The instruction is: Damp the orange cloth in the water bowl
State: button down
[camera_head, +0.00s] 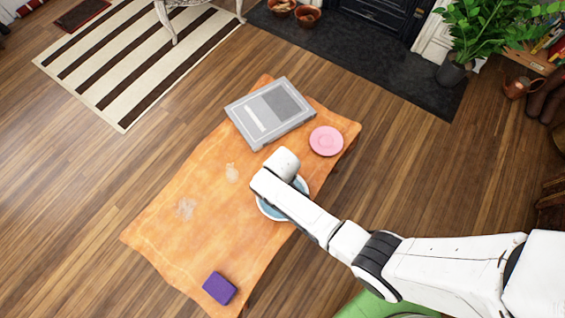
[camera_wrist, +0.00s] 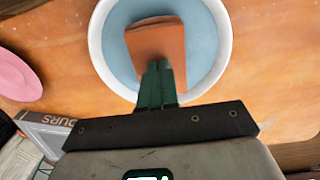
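The white water bowl (camera_head: 264,211) holds blue water and stands on the orange table (camera_head: 190,225), partly hidden by my arm in the head view. In the wrist view the bowl (camera_wrist: 225,45) shows its rim and water. The folded orange cloth (camera_wrist: 155,40) is inside the bowl's outline, over or in the water; I cannot tell whether it touches the water. My gripper (camera_wrist: 156,72) has its green fingers together on the cloth's near edge. In the head view the cloth and the fingers are hidden behind my arm.
A pink saucer (camera_head: 326,141) lies near the table's far right corner, beside a grey book (camera_head: 270,112). A purple sponge (camera_head: 219,288) lies at the near end. Pale smudges (camera_head: 186,208) mark the table's left part, which is otherwise clear.

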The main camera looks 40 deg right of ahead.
jog(key=shift+r+p, duration=2.8)
jog(key=shift+r, duration=0.2)
